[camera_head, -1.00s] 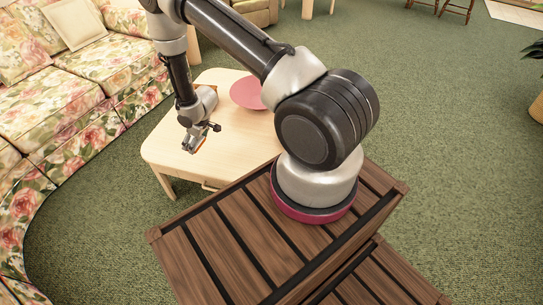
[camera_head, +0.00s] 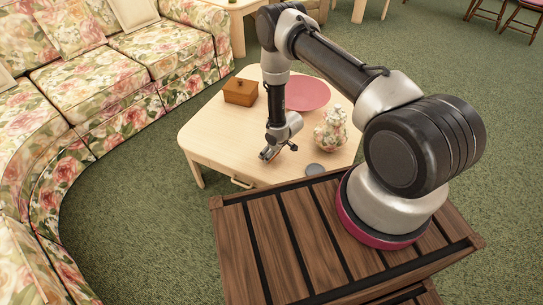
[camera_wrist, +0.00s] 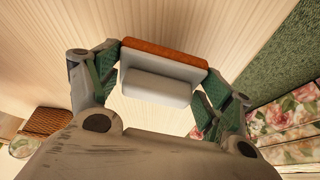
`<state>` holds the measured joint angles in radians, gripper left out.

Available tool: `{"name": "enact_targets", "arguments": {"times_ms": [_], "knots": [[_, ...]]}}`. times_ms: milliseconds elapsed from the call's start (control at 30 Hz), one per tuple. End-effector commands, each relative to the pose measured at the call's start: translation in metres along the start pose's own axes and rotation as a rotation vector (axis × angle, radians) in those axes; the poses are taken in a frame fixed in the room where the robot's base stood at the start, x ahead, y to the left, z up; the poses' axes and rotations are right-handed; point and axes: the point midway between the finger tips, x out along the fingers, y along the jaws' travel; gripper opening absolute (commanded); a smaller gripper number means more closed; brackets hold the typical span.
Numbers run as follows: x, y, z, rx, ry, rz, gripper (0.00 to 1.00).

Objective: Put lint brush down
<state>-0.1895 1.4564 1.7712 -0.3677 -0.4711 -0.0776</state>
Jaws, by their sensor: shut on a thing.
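My gripper (camera_head: 269,153) hangs low over the front part of the light wooden coffee table (camera_head: 215,135). In the wrist view my gripper (camera_wrist: 160,88) is shut on the lint brush (camera_wrist: 155,88), a pale grey block with an orange-brown strip along its far edge. One finger presses on each end of it. In the head view the brush is a small shape at the fingertips, mostly hidden. The pale tabletop (camera_wrist: 60,30) fills much of the wrist view. I cannot tell whether the brush touches it.
A wooden box (camera_head: 240,92), a pink plate (camera_head: 308,92), a floral lidded jar (camera_head: 331,132) and a grey disc (camera_head: 315,170) are on the table. The jar and disc are right of my gripper. Bare tabletop lies left. A floral sofa (camera_head: 95,85) curves along the left.

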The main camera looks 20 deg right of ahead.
Motion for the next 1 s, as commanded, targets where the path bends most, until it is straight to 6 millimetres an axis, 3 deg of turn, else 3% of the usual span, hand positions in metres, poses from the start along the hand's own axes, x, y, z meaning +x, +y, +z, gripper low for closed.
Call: {"name": "enact_targets", "arguments": {"times_ms": [133,500,533,633,1000], "knots": [[0.021,0.000,0.010,0.000,-0.001,-0.001,0.61],[0.025,0.000,0.011,0.000,0.000,0.000,0.61],[0.025,0.000,0.010,0.000,0.000,0.000,0.83],[0.025,0.000,0.010,0.000,0.000,0.000,1.00],[0.024,0.000,0.010,0.000,0.000,0.000,1.00]]}}
